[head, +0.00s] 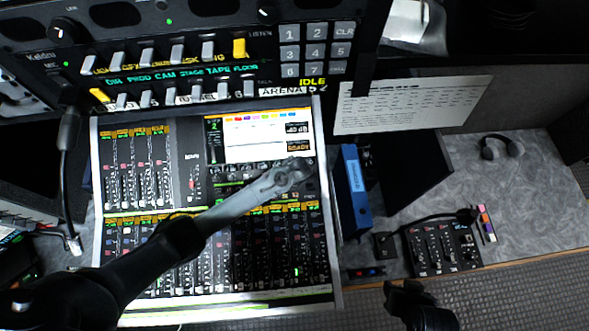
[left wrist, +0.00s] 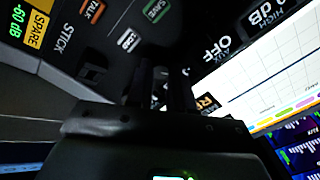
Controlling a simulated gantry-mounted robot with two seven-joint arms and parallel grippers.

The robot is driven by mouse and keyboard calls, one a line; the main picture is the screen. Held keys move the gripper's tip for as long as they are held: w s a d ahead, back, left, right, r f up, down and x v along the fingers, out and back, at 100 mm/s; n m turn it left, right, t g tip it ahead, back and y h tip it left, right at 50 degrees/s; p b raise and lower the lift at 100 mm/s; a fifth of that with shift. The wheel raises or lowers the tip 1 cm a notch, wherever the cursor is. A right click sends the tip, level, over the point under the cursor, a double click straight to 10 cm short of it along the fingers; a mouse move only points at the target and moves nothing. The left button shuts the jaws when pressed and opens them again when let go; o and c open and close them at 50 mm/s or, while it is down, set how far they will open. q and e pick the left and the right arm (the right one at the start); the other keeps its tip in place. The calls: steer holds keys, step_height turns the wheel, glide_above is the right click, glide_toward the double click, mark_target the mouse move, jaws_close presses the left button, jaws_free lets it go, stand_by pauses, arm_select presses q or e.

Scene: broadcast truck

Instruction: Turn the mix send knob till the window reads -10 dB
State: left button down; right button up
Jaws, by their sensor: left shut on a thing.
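The mixing console (head: 328,215) lies in the middle of the head view. Its small dark window (head: 297,128) appears to read -40 dB, with an orange READY window (head: 298,146) below it. In the left wrist view the dB window (left wrist: 265,12) is cut off and shows only "0 dB". My left gripper (head: 303,165) is at the console's upper right, just below these windows, shut on what appears to be the mix send knob, which it hides. Its dark fingers show in the left wrist view (left wrist: 163,88). My right gripper (head: 405,297) is dark at the bottom edge; its jaws are unclear.
An intercom panel (head: 200,55) with keys and a keypad stands behind the console. A blue binder (head: 355,190), a small control box (head: 440,247) and a headset (head: 500,146) are to the right. The grey desk (head: 540,200) has free room at right.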

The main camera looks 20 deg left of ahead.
arm_select(q)
steer(key=shift+m, duration=0.3)
stand_by(0.4)
steer(key=c, duration=1)
jaws_free()
steer(key=shift+v, duration=5.4)
